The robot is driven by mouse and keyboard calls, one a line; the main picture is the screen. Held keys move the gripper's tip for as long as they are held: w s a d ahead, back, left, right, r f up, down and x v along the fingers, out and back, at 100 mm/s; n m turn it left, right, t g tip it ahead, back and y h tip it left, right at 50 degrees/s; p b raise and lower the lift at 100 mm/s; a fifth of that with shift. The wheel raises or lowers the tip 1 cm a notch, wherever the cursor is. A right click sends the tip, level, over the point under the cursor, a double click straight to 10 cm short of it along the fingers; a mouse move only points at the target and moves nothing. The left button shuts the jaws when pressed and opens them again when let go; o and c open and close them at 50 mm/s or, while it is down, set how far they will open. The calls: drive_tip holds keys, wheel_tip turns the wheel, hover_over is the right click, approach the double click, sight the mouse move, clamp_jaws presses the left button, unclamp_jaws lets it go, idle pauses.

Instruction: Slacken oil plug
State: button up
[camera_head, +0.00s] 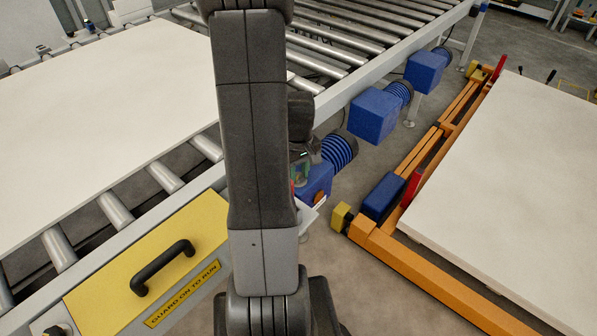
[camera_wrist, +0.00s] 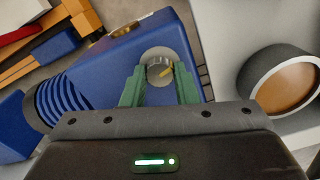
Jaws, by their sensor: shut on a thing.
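The oil plug (camera_wrist: 156,56) shows in the wrist view as a round grey metal cap with a yellow mark, set in the blue gear housing (camera_wrist: 110,68). My gripper (camera_wrist: 159,73) has its green fingers on either side of the plug, shut on it. In the head view, my gripper (camera_head: 301,168) is partly hidden behind my arm, at the nearest blue drive unit (camera_head: 318,181) under the conveyor edge. The plug cannot be made out in that view.
A dark-rimmed round vessel with a brown inside (camera_wrist: 288,88) is at the right of the wrist view. A yellow guard panel with a black handle (camera_head: 150,260) is at front left. An orange frame (camera_head: 375,240) bearing a white slab (camera_head: 510,190) stands at right, with grey floor between.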

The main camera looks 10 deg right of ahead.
sight(299, 175)
drive_tip(key=o, duration=1)
drive_tip(key=shift+r, duration=0.1)
wheel_tip(299, 175, up, 14)
drive_tip(key=p, duration=0.1)
drive_tip(key=shift+f, duration=0.3)
wheel_tip(299, 175, down, 14)
drive_tip(key=shift+r+b, duration=0.15)
drive_tip(key=shift+b, duration=0.35)
drive_tip(key=shift+r, duration=0.15)
